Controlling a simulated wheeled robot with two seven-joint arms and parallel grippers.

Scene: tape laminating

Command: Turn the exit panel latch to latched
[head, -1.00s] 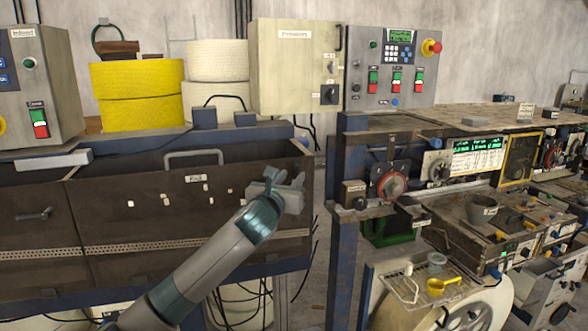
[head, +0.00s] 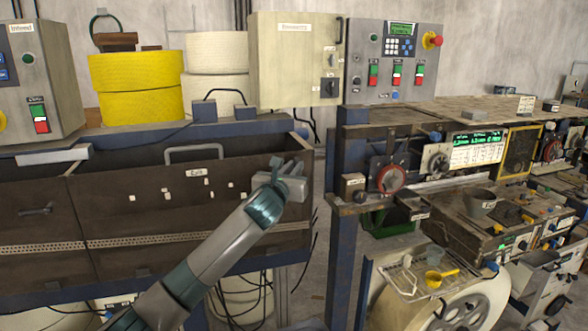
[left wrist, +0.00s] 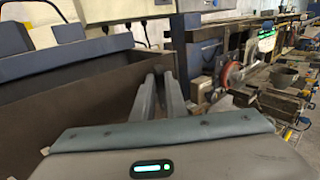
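The brown exit panel (head: 150,222) has a small white label and a grey bar handle (head: 194,153) on its upper edge. My left gripper (head: 296,167) is at the panel's upper right corner, its arm rising from below. In the left wrist view, its two grey fingers (left wrist: 159,82) point away along the brown panel, with a narrow gap between them. I see nothing clearly held there. A small dark piece (head: 275,161) shows beside the gripper; I cannot tell if it is the latch. The gripper may hide the latch. My right gripper is not in view.
A blue frame post (head: 343,230) and a bench with a red dial (head: 390,179) stand right of the gripper. A beige cabinet (head: 291,60) is above. Yellow (head: 137,85) and white rolls stand behind the panel. Cables hang below it.

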